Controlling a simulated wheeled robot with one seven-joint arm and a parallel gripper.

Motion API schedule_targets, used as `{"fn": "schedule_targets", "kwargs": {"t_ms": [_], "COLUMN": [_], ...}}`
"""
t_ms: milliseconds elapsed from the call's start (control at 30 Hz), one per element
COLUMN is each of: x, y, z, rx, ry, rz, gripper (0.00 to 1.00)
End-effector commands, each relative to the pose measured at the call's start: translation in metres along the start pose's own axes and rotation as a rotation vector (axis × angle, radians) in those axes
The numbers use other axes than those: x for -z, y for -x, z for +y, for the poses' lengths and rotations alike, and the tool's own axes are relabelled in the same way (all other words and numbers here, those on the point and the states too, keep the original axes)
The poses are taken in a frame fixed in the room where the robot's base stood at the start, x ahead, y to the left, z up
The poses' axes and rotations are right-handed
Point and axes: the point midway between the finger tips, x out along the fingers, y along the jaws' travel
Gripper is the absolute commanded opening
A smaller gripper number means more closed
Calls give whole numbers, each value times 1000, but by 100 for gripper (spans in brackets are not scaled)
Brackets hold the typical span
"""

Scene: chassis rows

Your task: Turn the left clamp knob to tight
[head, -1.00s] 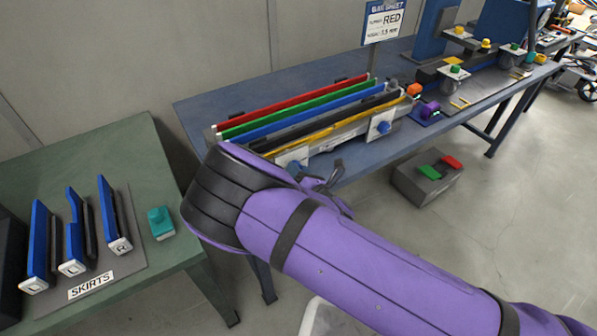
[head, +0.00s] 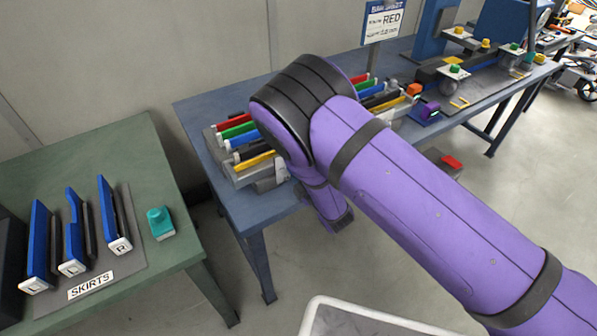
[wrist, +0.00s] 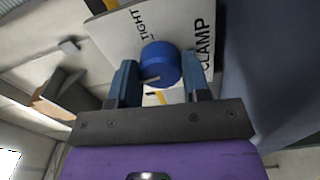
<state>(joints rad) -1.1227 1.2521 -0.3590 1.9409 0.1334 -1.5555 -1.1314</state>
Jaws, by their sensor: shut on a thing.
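The blue clamp knob (wrist: 161,62) is at the top centre of the wrist view, on a pale plate (wrist: 118,38) printed TIGHT and CLAMP. A light pointer mark shows on the knob's lower edge, turned away from the word TIGHT. My gripper (wrist: 160,68) is shut on the knob, one finger on each side. In the head view my purple arm hides the knob and the gripper. The clamp fixture (head: 240,172) with its coloured strips shows only at its left end and right end.
A green table (head: 140,150) at the left holds blue skirts and a teal item (head: 160,223). A grey box with a red button (head: 452,162) is on the floor.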

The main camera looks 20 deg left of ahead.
Motion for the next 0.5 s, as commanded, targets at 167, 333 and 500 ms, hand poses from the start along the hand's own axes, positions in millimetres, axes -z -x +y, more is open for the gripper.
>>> {"fn": "schedule_targets", "kwargs": {"t_ms": [167,333,500], "x": [-2,-2,-2], "y": [0,1,1], "z": [0,-1,-1], "rx": [1,1,0], "ry": [-168,-330,-490], "rz": [-4,-3,-3], "gripper": [20,20,20]}}
